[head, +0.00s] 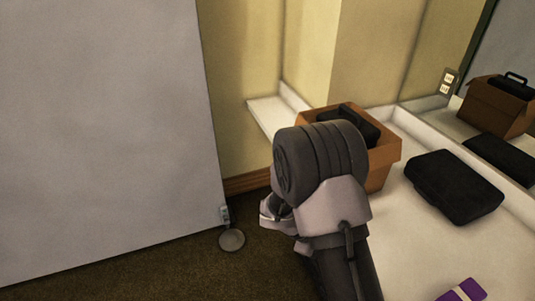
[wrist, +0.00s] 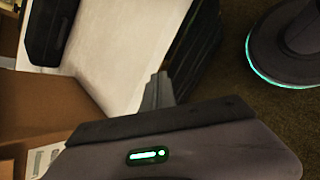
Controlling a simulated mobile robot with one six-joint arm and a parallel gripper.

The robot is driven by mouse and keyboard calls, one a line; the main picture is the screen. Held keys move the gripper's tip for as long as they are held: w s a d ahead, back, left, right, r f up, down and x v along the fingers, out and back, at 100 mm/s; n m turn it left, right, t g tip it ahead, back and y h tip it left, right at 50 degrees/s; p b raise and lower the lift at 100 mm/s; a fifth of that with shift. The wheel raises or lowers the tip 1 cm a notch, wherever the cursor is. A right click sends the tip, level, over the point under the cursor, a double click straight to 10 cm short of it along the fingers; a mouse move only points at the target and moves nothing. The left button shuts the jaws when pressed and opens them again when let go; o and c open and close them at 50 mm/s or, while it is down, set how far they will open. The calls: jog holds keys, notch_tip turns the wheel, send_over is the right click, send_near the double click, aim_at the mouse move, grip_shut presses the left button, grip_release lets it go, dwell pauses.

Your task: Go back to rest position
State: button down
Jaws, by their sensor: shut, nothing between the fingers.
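My gripper shows in the wrist view (wrist: 160,88) as a narrow grey pair of fingers, shut and empty. It points over the gap between the white counter (wrist: 105,45) and the dark floor. In the head view my arm rises from the bottom in front of the counter, and its dark, rounded wrist part hides some of the brown box (head: 385,160). The fingers cannot be made out clearly in the head view. The box also shows at the left of the wrist view (wrist: 40,105), close beside my gripper.
A black item (head: 360,122) lies in the box. A black case (head: 453,186) and a purple item (head: 465,291) lie on the counter. A mirror at right reflects the box and case. Brown carpet lies between.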

jog(key=s+a+r+m+y, duration=0.1)
jog(key=s+r+m+y, duration=0.15)
jog(key=r, duration=0.45)
jog(key=s+r+m+y, duration=0.1)
jog(key=s+r+m, duration=0.25)
jog(key=r, duration=0.45)
jog(key=s+a+r+m+t+y, duration=0.5)
jog(key=s+a+r+m+y, duration=0.2)
jog(key=s+r, duration=0.6)
jog(key=a+r+m, duration=0.1)
jog(key=a+m, duration=0.1)
jog(key=shift+m+t, duration=0.3)
jog(key=c, duration=2.2)
grip_release()
jog(key=shift+s+a, duration=0.1)
